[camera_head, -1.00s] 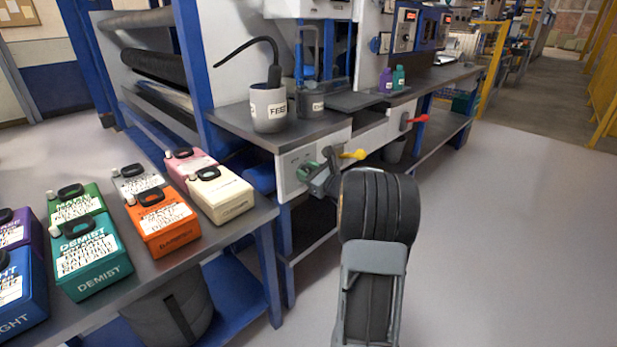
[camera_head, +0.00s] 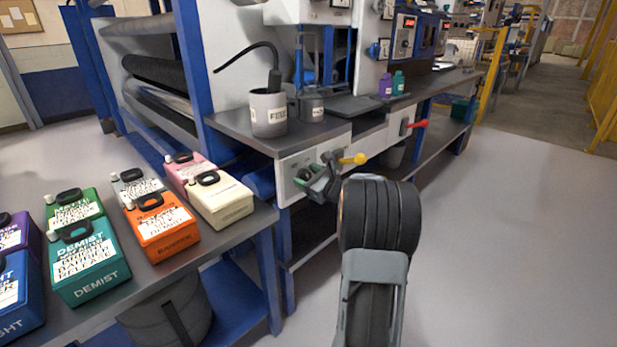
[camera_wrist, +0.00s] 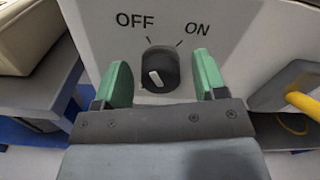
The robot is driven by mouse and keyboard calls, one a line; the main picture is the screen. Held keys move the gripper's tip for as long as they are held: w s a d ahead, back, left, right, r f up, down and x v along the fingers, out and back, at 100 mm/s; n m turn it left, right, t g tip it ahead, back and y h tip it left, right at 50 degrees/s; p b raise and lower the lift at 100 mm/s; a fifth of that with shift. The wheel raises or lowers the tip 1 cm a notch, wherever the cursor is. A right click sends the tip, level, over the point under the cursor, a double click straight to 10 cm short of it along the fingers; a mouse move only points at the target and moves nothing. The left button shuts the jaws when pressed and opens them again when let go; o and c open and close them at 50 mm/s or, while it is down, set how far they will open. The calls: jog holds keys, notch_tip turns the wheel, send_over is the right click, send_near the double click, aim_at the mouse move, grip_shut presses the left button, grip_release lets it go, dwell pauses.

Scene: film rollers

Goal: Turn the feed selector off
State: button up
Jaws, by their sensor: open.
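The feed selector is a round dark knob (camera_wrist: 160,70) on a pale panel (camera_wrist: 225,25), between printed OFF at upper left and ON at upper right. Its white mark slants, with its upper end leaning left towards the OFF side. My gripper (camera_wrist: 162,62) is open, with one green finger on each side of the knob and a visible gap on both sides. In the head view my gripper (camera_head: 305,179) is at the front panel (camera_head: 287,190) of the bench, and it largely hides the knob.
A yellow lever (camera_head: 352,159) sits just right of my gripper, and a red lever (camera_head: 416,125) is farther right. A cream jug (camera_head: 220,200) and several other jugs stand on the left table (camera_head: 225,252). The floor at right is clear.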

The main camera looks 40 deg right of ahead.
jog(key=s+d+p, duration=0.2)
jog(key=s+p, duration=0.1)
jog(key=s, duration=1)
jog(key=shift+s+d, duration=0.2)
jog(key=shift+s, duration=0.1)
